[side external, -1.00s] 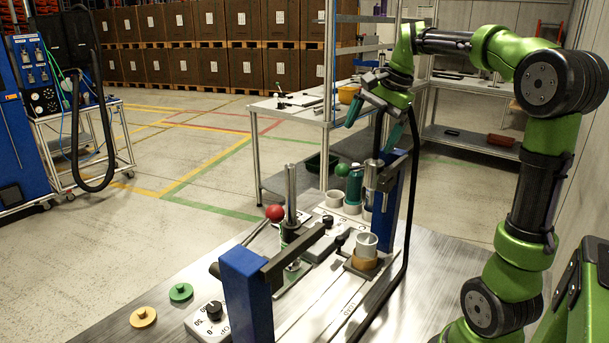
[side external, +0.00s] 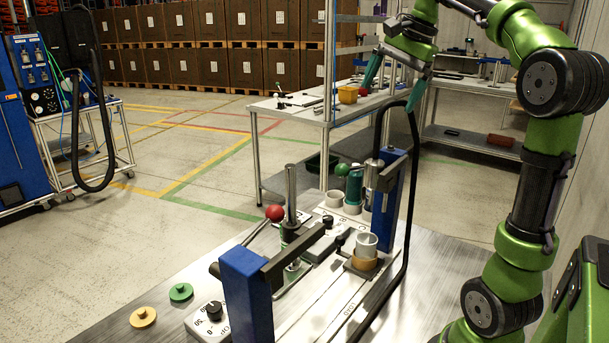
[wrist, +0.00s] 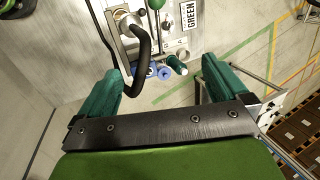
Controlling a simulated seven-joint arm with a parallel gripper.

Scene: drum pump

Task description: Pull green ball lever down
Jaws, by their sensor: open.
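The green ball lever shows its ball (side external: 342,170) beside the rear blue post (side external: 391,200) in the side view. Part of a green ball (wrist: 156,4) also shows at the top edge of the wrist view. My gripper (side external: 390,97) is open and empty, above and behind the blue post, apart from the lever. Its two teal fingers (wrist: 160,85) are spread wide in the wrist view. The red ball lever (side external: 274,213) is nearer the camera, by the front blue post (side external: 246,290). The green lever's rod is partly hidden.
A black hose (side external: 409,200) loops up beside the rear post, close below my gripper. Green (side external: 181,292) and yellow (side external: 143,317) discs lie at the table's front left. A shelf bench (side external: 290,108) stands behind.

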